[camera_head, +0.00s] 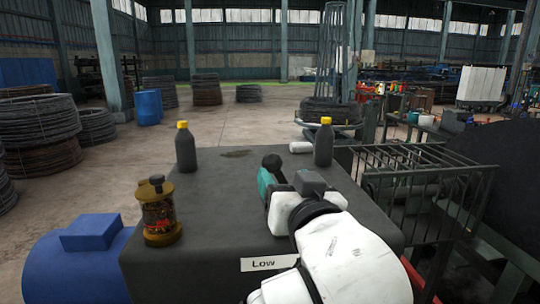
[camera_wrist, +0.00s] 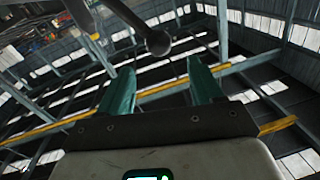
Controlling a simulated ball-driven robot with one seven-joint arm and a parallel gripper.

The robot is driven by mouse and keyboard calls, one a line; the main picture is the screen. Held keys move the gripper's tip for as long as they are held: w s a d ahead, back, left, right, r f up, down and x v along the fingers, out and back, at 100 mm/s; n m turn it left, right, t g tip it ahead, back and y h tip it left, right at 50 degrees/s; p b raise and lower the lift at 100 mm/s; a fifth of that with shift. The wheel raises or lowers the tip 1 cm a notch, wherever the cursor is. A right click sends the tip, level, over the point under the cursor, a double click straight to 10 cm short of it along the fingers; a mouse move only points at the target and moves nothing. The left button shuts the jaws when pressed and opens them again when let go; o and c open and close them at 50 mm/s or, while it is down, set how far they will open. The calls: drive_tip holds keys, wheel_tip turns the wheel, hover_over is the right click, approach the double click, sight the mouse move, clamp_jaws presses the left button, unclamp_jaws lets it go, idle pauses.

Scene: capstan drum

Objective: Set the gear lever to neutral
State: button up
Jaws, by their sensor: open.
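The gear lever shows in the head view as a dark round knob (camera_head: 271,162) just beyond my gripper, above the dark grey housing (camera_head: 215,210). In the wrist view the knob (camera_wrist: 158,42) is a dark ball on a rod coming from the upper left. My gripper (camera_head: 264,186) is open, with teal fingers. In the wrist view the gripper (camera_wrist: 162,72) is empty, and the ball appears a little past the fingertips, roughly midway between them. A white label (camera_head: 262,264) reading "Low" is on the housing's near edge. My arm hides the right of this edge and most of the lever's shaft.
Two dark bottles with yellow caps (camera_head: 186,148) (camera_head: 323,143) stand on the housing's far part. A brass-coloured glass oiler (camera_head: 158,212) stands at the left edge. A blue motor-like body (camera_head: 75,265) is at left, a metal railing (camera_head: 425,205) at right. The housing's left middle is clear.

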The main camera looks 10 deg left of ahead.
sight(275, 164)
drive_tip(key=p+x, duration=0.2)
drive_tip(key=x, duration=0.7)
drive_tip(key=shift+w+a+p, duration=0.15)
drive_tip(key=shift+w+p, duration=0.15)
clamp_jaws()
